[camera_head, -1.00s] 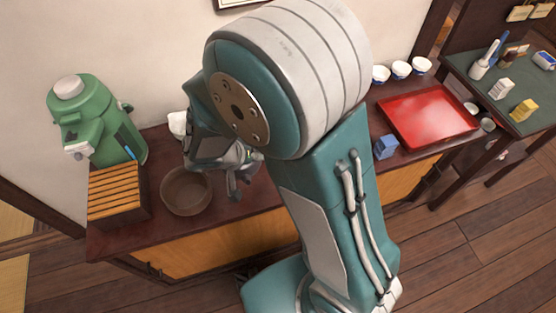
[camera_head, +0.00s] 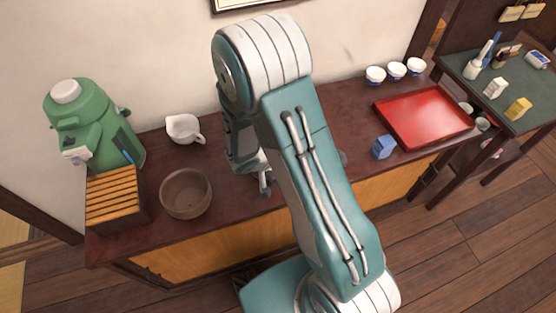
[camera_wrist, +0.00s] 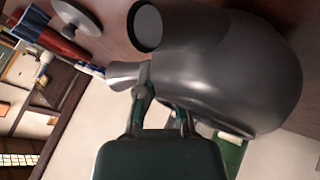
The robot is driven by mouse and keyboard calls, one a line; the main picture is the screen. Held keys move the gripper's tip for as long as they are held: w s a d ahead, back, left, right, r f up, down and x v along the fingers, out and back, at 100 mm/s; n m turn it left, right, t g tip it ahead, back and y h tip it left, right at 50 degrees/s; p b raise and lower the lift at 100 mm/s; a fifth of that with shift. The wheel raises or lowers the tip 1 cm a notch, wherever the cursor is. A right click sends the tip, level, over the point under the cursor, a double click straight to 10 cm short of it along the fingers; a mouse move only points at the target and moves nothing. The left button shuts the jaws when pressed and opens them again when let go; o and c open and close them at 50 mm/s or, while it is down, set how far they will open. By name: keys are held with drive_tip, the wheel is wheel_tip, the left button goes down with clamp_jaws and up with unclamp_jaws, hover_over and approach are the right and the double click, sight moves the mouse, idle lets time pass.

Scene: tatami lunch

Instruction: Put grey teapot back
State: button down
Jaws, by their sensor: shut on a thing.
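The grey teapot (camera_wrist: 235,65) fills the upper right of the wrist view, with a round grey opening or end facing the camera. My gripper (camera_wrist: 150,92) is shut on the teapot at its near side; the exact grip spot is partly hidden. In the head view, my gripper (camera_head: 264,184) is over the dark wooden counter (camera_head: 235,200), mostly behind my arm. My arm hides nearly all of the teapot there. I cannot tell whether the teapot touches the counter.
A white pitcher (camera_head: 184,129), brown bowl (camera_head: 186,207), slatted wooden box (camera_head: 117,198) and green dispenser (camera_head: 92,130) stand at left. A blue box (camera_head: 383,147), red tray (camera_head: 452,137) and white cups (camera_head: 396,69) stand at right. A side table (camera_head: 457,73) is beyond.

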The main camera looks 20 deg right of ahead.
drive_tip(key=shift+a+f, duration=0.15)
drive_tip(key=c, duration=0.8)
unclamp_jaws()
drive_tip(key=shift+d, duration=0.25)
drive_tip(key=shift+o, duration=0.2)
drive_tip(key=shift+a, duration=0.15)
